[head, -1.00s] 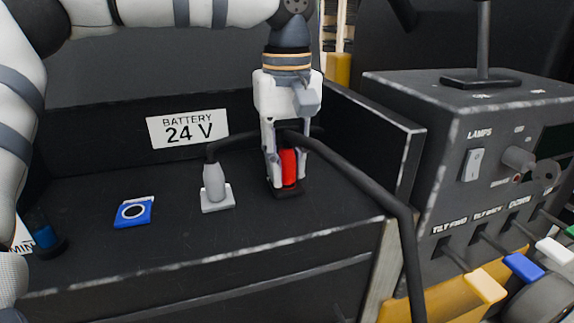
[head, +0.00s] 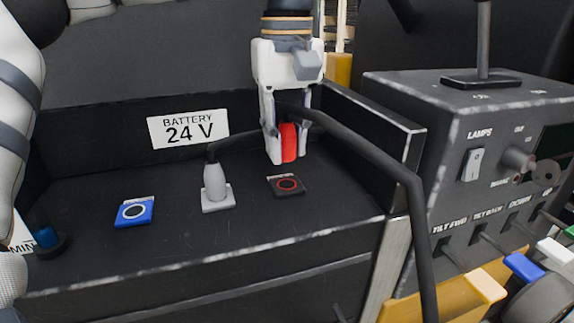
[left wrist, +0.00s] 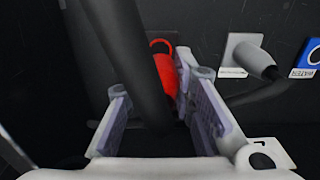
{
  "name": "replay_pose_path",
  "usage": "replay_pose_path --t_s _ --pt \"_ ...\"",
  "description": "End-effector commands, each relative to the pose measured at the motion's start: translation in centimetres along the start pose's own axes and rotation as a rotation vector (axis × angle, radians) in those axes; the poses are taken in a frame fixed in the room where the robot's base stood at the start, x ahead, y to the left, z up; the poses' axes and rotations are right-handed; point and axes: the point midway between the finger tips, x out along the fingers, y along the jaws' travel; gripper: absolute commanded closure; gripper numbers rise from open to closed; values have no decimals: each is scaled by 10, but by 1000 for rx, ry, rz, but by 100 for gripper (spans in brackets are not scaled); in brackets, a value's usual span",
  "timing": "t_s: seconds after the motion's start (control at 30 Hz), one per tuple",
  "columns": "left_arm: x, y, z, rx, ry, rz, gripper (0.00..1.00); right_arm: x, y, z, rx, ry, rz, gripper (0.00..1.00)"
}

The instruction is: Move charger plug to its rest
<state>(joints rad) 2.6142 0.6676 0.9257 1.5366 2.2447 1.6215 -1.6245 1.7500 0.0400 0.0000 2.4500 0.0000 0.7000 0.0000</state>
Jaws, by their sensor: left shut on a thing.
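My left gripper (head: 286,140) points down and is shut on a red plug (head: 289,143), taken to be the charger plug. The plug hangs upright just above a black square socket (head: 286,185) with a red ring, apart from it. A thick black cable (head: 375,160) runs from near the plug to the right and down. In the left wrist view the red plug (left wrist: 165,72) shows between the fingers, partly hidden by the cable (left wrist: 135,60). My right gripper is not in view.
A grey plug (head: 214,182) on a white base stands between the blue plate and the black socket, with a cable going behind. A raised wall (head: 375,135) and a lever panel (head: 460,170) stand at the right. A battery label (head: 188,128) is on the back wall.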

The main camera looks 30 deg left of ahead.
Motion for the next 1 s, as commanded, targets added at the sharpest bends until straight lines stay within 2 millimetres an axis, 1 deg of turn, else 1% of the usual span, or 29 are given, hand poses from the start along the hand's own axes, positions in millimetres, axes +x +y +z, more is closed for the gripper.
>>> replay_pose_path --t_s 0.3,0.67,0.77,1.0 --pt "-12 0 0 2 0 1 100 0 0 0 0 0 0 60" --pt "-14 0 0 1 1 1 100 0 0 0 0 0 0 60" --pt "-24 0 0 0 2 1 100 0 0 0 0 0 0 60" --pt "-55 0 0 1 1 2 100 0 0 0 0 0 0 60"
